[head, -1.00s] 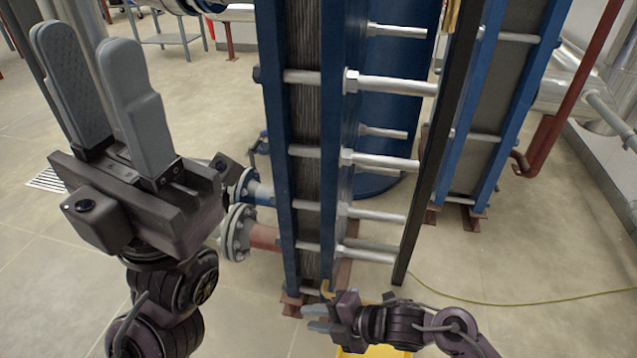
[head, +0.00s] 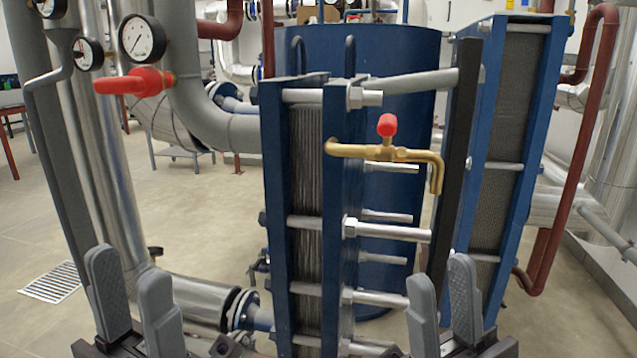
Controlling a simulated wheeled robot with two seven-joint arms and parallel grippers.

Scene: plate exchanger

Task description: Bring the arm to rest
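My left gripper (head: 136,303) is at the lower left of the head view, fingers pointing up, with a gap between its two grey fingers and nothing in it. My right gripper (head: 444,303) is at the lower right, in front of the plate exchanger's bolts, fingers up and apart, also empty. The blue plate exchanger (head: 272,200) stands between them. A brass drain valve (head: 400,154) with a red handle (head: 387,125) sticks out from its upper part, above my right gripper. The arms below the grippers are out of frame.
Grey pipes with a pressure gauge (head: 142,38) and a red-handled valve (head: 135,82) stand at the left, behind my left gripper. A second exchanger (head: 508,150) stands at the right. A floor drain (head: 52,282) lies at the left. Open floor shows beyond.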

